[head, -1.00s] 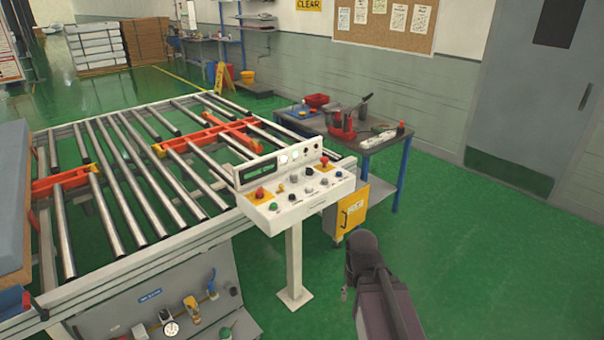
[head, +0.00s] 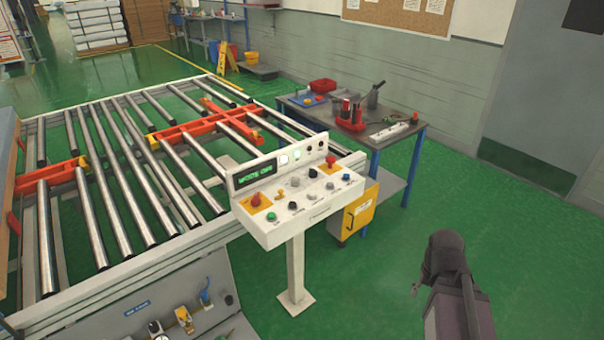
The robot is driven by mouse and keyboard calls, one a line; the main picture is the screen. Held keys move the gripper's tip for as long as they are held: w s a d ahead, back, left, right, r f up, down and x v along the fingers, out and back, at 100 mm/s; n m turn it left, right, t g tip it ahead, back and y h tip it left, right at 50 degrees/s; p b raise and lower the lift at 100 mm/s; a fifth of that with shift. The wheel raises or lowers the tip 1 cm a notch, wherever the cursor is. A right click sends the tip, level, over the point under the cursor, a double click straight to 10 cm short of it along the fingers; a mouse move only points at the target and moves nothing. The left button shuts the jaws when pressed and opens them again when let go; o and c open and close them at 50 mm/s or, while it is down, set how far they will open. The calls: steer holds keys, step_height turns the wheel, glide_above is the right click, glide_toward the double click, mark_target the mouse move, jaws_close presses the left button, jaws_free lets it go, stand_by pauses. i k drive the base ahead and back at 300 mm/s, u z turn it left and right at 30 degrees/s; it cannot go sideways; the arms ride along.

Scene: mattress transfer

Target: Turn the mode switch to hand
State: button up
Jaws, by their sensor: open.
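The white control console (head: 280,229) stands on a post beside the roller table. Its sloped panel carries a red button (head: 256,199) at left, another red button (head: 331,161) at upper right, a green button (head: 271,216) and a blue button (head: 346,177). Several dark and grey knobs sit between them, including a dark knob (head: 293,206). The labels are too small to read, so I cannot tell which is the mode switch or where it points. The display (head: 255,175) shows green text. My dark arm is at lower right, apart from the console; my gripper's fingers do not show clearly.
The roller table (head: 110,200) with orange crosspieces fills the left. A grey workbench (head: 388,136) with tools stands behind the console, and a yellow box (head: 360,213) hangs beside it. Green floor is free in front and to the right.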

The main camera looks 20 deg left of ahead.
mark_target(296, 181)
steer(key=u, duration=0.05)
steer(key=i, duration=1.2)
steer(key=u, duration=0.6)
